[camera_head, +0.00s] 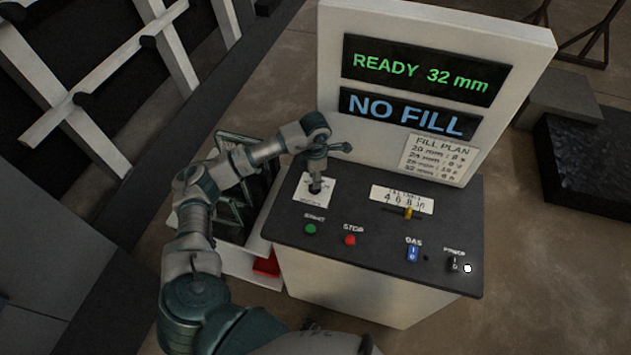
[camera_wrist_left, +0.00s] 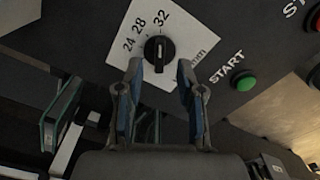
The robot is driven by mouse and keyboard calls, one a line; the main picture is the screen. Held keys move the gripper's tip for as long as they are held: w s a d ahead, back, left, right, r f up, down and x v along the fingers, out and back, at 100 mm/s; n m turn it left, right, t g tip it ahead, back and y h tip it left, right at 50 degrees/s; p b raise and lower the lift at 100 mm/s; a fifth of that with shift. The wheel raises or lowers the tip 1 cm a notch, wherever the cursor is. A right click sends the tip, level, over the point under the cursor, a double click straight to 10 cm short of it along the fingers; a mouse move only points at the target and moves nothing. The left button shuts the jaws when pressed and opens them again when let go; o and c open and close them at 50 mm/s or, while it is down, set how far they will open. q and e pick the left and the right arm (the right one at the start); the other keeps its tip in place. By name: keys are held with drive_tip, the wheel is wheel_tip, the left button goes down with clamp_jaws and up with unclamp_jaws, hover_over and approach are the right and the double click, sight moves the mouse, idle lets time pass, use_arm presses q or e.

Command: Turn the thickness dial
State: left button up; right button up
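The thickness dial (camera_wrist_left: 158,49) is a black round knob on a white label marked 24, 28, 32 and mm in the left wrist view. Its light pointer line is toward the 32. In the head view the dial's white label (camera_head: 311,196) lies at the left of the black console top, with the knob partly hidden under my gripper. My left gripper (camera_wrist_left: 157,80) is open, its two fingers on either side of the knob's near edge, with gaps to it. It also shows over the dial in the head view (camera_head: 315,184). My right gripper is not in view.
The console (camera_head: 370,235) has a green start button (camera_head: 310,229), red stop button (camera_head: 350,240), blue gas switch (camera_head: 412,253), power switch (camera_head: 454,264) and yellow slider (camera_head: 408,212). A display panel (camera_head: 430,75) reads READY 32 mm and NO FILL. A rack with glass panes (camera_head: 230,215) stands left.

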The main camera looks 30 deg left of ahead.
use_arm(q)
drive_tip(key=f, duration=0.3)
drive_tip(key=shift+a+f, duration=0.2)
drive_tip(key=shift+a, duration=0.1)
drive_tip(key=shift+d, duration=0.25)
drive_tip(key=shift+c, duration=0.4)
clamp_jaws()
drive_tip(key=n, duration=0.3)
drive_tip(key=shift+n, duration=2.3)
drive_tip(key=shift+s, duration=0.1)
drive_tip(key=shift+o, duration=0.4)
unclamp_jaws()
drive_tip(key=shift+a, duration=0.1)
